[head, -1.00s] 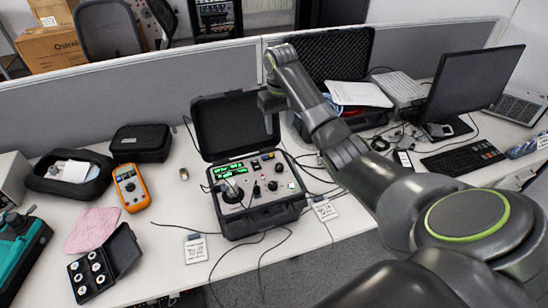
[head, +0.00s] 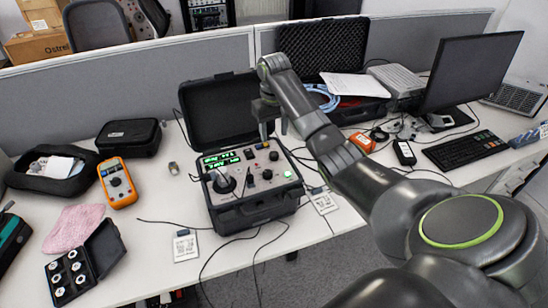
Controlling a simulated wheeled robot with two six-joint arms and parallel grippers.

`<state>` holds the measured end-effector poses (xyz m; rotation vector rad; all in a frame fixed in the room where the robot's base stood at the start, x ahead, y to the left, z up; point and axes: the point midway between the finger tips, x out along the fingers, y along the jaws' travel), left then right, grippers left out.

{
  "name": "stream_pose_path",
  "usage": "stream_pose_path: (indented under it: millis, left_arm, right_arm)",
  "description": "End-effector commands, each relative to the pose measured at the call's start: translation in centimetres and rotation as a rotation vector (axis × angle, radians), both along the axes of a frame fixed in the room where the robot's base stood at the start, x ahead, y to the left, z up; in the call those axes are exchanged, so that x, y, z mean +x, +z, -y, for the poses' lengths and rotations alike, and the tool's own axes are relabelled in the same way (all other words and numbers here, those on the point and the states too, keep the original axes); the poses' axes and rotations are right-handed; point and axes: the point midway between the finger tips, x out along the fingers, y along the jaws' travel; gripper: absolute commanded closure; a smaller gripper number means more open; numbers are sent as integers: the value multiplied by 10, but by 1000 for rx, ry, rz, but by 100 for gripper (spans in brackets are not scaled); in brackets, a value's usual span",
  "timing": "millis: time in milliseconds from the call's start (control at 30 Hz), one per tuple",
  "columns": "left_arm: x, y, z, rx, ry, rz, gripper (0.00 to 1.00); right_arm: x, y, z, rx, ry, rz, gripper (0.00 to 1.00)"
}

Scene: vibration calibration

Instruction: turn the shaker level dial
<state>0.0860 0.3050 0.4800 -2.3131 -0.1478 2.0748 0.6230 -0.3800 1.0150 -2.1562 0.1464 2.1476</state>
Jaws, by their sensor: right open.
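The shaker unit is an open black case (head: 249,219) on the white desk, its lid (head: 212,112) raised at the back. Its panel has lit green displays (head: 221,160), a dark round mount with a post (head: 224,183) at left, and several small black knobs (head: 267,174). The labels are too small to tell which knob is the level dial. My right gripper (head: 273,129) is open and empty, fingers pointing down, above the back right part of the panel and apart from the knobs. My left gripper is out of view.
An orange multimeter (head: 118,184), a black pouch (head: 128,138) and a box of round parts (head: 72,272) lie to the left. A foam-lined case (head: 323,55), monitor (head: 470,72) and keyboard (head: 464,150) stand to the right. Cables run around the shaker case.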

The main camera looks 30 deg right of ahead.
Motion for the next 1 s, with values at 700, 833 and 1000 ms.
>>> stream_pose_path:
  millis: [700,833,1000]
  left_arm:
    - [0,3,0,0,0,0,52]
    - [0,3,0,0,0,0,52]
    - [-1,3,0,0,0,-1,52]
  right_arm:
    - [-1,-79,0,1,0,-5,52]
    - [-1,-79,0,1,0,-5,55]
    - [-1,-79,0,1,0,-5,78]
